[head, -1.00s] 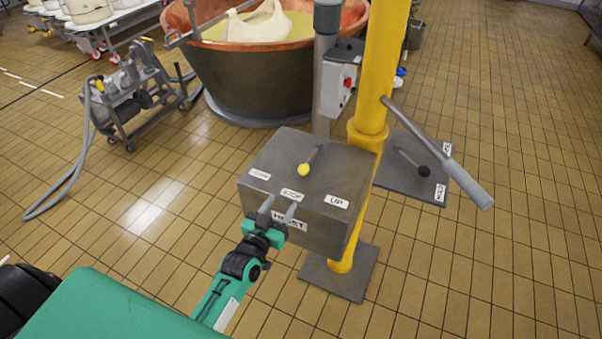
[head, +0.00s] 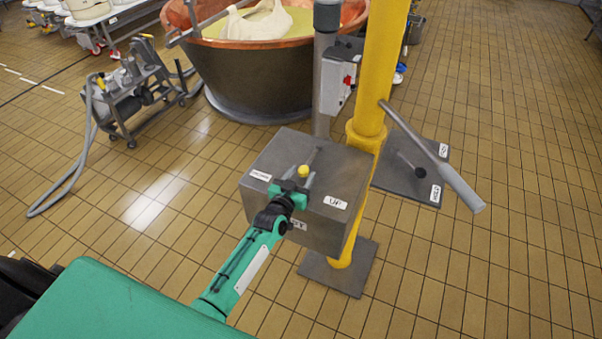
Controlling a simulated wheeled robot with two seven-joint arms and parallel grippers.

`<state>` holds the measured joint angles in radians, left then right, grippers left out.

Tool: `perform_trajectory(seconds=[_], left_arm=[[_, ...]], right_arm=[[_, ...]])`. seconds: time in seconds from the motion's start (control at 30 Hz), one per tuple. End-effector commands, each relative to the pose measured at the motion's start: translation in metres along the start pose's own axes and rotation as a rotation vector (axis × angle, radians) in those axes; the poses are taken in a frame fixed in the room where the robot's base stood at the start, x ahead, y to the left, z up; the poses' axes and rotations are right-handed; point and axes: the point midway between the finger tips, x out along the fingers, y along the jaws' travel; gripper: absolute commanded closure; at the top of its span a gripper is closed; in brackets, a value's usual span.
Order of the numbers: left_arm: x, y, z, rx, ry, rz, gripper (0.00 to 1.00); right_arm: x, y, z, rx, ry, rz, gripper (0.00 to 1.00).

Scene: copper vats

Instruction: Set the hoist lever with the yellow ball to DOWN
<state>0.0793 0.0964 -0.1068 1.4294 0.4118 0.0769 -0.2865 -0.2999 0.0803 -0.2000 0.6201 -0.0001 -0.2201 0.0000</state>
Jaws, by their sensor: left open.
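The hoist box (head: 337,170) is a grey metal box fixed beside the yellow post. Its lever has a yellow ball (head: 303,171) at the near end, and the thin lever rod (head: 314,156) runs back from it. The ball points toward the STOP position between the DOWN label (head: 260,175) on the left and the UP label (head: 335,202) on the right. My left gripper (head: 294,176) is over the box top, open, with its fingers on either side of the ball. My right gripper is not in view.
The yellow post (head: 380,80) stands behind the box, with a long grey handle (head: 435,160) sticking out right. A copper vat (head: 260,75) stands further back.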

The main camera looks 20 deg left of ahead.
Motion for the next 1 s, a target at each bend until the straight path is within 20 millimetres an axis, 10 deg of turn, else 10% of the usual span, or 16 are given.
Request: perform_trajectory(seconds=[0.37,0.63,1.0], left_arm=[[0.004,0.0,0.001,0.0,-0.001,0.0,0.5],[0.004,0.0,0.001,-0.001,-0.001,0.0,1.0],[0.006,-0.009,0.001,0.005,0.007,0.049,1.0]], right_arm=[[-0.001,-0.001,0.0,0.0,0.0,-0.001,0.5],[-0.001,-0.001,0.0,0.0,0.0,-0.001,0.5],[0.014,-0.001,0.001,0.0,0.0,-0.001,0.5]])
